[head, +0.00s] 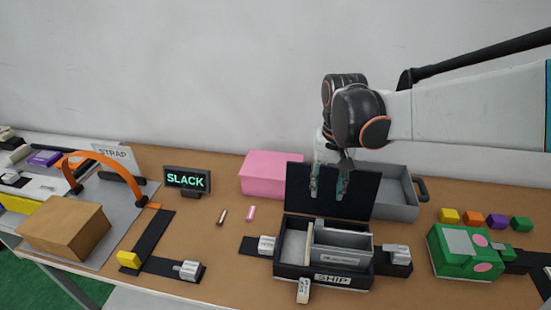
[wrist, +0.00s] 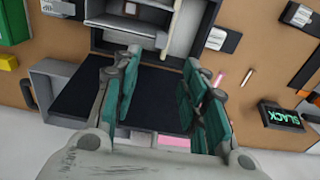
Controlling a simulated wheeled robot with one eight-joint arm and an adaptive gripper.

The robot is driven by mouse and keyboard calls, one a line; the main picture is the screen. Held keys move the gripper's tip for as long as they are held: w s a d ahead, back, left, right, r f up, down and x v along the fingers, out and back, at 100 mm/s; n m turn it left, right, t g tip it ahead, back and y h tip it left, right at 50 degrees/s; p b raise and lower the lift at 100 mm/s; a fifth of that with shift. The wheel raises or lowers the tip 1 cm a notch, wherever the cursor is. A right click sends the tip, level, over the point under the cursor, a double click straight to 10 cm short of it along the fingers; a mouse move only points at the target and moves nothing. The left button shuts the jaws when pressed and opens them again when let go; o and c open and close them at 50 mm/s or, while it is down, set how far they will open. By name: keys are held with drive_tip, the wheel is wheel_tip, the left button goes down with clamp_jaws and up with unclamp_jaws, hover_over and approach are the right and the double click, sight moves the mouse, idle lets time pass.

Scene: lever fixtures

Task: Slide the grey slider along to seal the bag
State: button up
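My gripper (head: 328,192) is open and empty, in front of the raised black lid of the box marked SHIP (head: 325,284). In the wrist view its teal fingers (wrist: 165,72) are spread apart over the dark lid (wrist: 160,98). Grey blocks sit on black strips: one left of the box (head: 266,245), one right of it (head: 398,253), and one farther left (head: 190,270). I cannot tell which is the grey slider. No bag can be clearly made out. The open box holds a grey labelled piece (head: 341,256). My gripper touches none of the grey blocks.
A pink block (head: 272,174) and grey tray (head: 398,190) stand behind the box. A green box (head: 462,252) and several coloured cubes are right. Bare table lies around the two small sticks.

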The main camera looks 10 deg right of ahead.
sight(320, 222)
drive_tip(key=f+b, duration=0.1)
drive_tip(key=f, duration=0.3)
drive_tip(key=f+b, duration=0.2)
drive_tip(key=f, duration=0.3)
drive_tip(key=f+b, duration=0.1)
drive_tip(key=f, duration=0.4)
drive_tip(key=shift+w+a+f, duration=0.1)
drive_tip(key=shift+w+f, duration=0.05)
drive_tip(key=shift+w, duration=0.15)
